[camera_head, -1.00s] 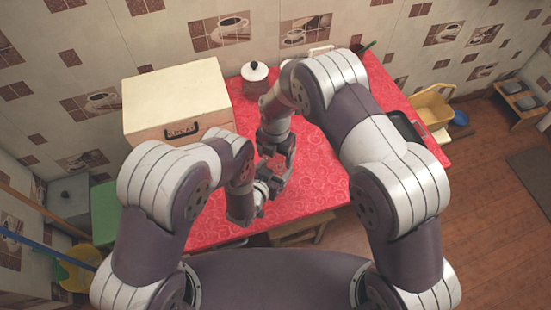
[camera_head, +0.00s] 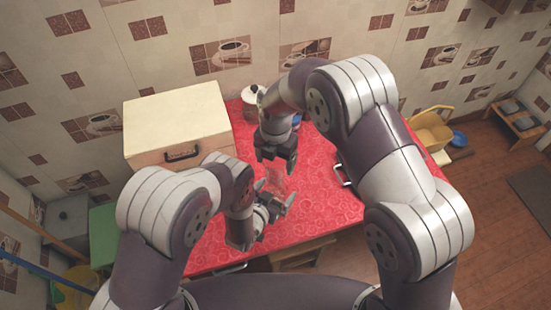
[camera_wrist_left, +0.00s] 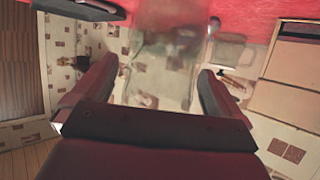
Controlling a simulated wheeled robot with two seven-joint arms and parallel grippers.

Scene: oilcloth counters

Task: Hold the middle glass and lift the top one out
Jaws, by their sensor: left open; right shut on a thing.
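Clear glass (camera_head: 275,181) shows faintly above the red cloth, between my two grippers in the head view. My right gripper (camera_head: 277,157) points down from above and is shut on a glass, whose outline is hard to make out. My left gripper (camera_head: 274,206) is lower and nearer, with its jaws open just below the clear glass. In the left wrist view, a blurred see-through glass (camera_wrist_left: 165,55) stands in the gap beyond the open fingers of the left gripper (camera_wrist_left: 150,80). I cannot tell the separate glasses of the stack apart.
A cream bread box (camera_head: 178,118) stands at the left back of the red counter (camera_head: 312,205). The front right of the cloth is clear.

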